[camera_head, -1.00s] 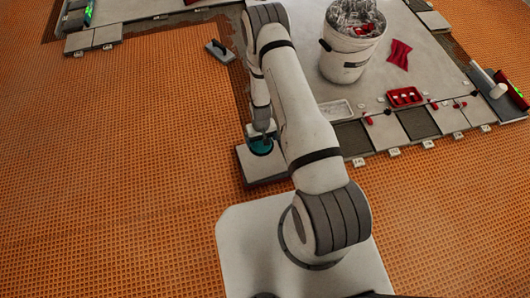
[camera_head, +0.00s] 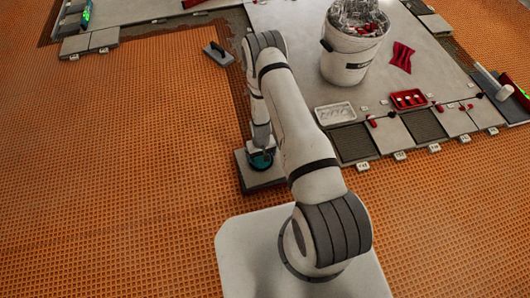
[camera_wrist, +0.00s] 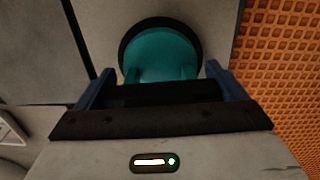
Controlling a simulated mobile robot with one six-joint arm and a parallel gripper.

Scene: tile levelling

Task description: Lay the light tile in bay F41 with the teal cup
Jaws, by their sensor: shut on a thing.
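The teal cup (camera_head: 260,161) is on the upper face of a light tile (camera_head: 242,172), to the left of my arm in the head view. My gripper (camera_head: 262,148) is shut on the cup. In the wrist view the cup (camera_wrist: 160,55), with its dark rim, sits between the two blue fingers of my gripper (camera_wrist: 155,88), and the tile (camera_wrist: 217,18) shows around it. My arm covers part of the tile's right side in the head view. I cannot tell whether the tile touches the floor or bed below. I cannot read the bay labels.
A white bucket (camera_head: 346,68) stands on the grey slab area, with a pale tray (camera_head: 335,113) and a red tray (camera_head: 408,99) nearby. A trowel (camera_head: 218,53) lies to the left. Dark bays (camera_head: 354,142) alternate with tiles along the near edge. Orange matting (camera_head: 120,180) is clear on the left.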

